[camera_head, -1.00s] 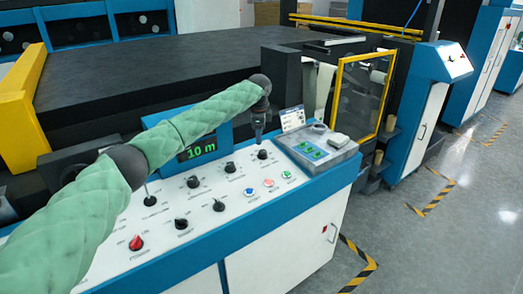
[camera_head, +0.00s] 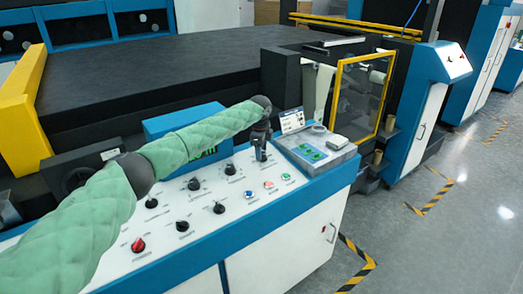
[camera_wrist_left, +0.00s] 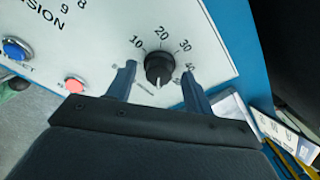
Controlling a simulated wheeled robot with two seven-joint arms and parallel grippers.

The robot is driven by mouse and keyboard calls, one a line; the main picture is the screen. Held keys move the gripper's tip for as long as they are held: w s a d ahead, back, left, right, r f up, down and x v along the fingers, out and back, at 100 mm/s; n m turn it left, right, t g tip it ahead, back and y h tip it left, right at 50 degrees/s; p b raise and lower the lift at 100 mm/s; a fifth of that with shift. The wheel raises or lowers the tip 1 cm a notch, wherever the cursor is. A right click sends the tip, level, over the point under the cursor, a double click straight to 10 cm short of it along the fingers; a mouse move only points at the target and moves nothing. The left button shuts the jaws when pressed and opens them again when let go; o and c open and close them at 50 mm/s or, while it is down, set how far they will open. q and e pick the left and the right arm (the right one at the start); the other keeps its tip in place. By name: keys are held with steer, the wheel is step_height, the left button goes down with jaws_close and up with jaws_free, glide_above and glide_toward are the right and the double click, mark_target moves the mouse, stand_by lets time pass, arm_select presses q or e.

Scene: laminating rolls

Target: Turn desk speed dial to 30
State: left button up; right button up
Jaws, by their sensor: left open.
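The black speed dial (camera_wrist_left: 159,67) sits on the white panel in the left wrist view, with 10, 20, 30 and 40 printed around it. A small white mark shows at the knob's lower edge, away from the 30. My left gripper (camera_wrist_left: 158,70) is open, with one finger on each side of the dial; I cannot tell whether they touch it. In the head view my left gripper (camera_head: 261,151) points down over the panel's far right corner and hides the dial. My right gripper is not in view.
The control desk (camera_head: 215,205) carries several other black knobs, a red knob (camera_head: 138,245) and coloured push buttons (camera_head: 269,184). My left arm partly covers the digital display.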

arm_select(q)
steer(key=shift+f, duration=0.6)
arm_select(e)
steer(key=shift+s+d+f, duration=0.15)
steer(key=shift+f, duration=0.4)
arm_select(q)
steer(key=c, duration=1)
